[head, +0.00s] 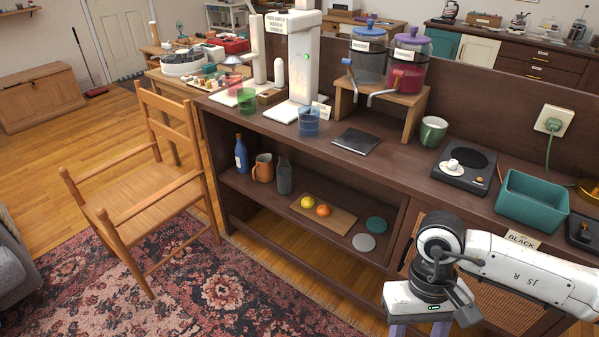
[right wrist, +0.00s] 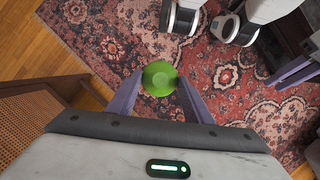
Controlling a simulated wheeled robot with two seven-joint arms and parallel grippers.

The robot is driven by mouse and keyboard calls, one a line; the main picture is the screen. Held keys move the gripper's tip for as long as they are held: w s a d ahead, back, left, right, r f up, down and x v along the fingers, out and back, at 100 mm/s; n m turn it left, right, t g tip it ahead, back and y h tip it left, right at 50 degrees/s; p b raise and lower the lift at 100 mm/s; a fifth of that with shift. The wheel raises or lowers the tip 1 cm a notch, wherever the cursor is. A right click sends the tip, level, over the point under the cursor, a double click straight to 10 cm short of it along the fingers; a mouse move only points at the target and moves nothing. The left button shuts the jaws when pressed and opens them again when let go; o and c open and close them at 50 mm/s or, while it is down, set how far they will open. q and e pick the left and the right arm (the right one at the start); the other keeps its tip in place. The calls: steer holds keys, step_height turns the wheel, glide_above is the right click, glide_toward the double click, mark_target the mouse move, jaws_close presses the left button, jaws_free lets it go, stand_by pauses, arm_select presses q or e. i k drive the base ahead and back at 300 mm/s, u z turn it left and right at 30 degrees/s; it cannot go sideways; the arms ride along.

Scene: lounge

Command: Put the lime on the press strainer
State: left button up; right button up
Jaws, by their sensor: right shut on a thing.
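The lime (right wrist: 159,78) is a round bright green thing between the two purple fingers of my right gripper (right wrist: 158,86) in the right wrist view, held above the rug. In the head view my right gripper (head: 419,330) hangs at the bottom right, before the sideboard front; its fingertips and the lime are cut off below. I cannot clearly pick out the press strainer. A tall white machine (head: 305,55) with a green light stands on the sideboard, and a small white dish-like piece (head: 453,165) sits on a flat dark device (head: 465,170).
The sideboard top (head: 385,170) also bears a green mug (head: 433,130), a teal bin (head: 532,199), a dark flat pad (head: 357,141) and two glass jars on a wooden stand (head: 383,87). A lemon and an orange lie on the lower shelf. A wooden chair (head: 140,190) stands left.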

mark_target(233, 61)
steer(key=u, duration=1)
steer(key=i, duration=2.15)
steer(key=z, duration=3.75)
steer(key=k, duration=0.6)
steer(key=u, duration=1.45)
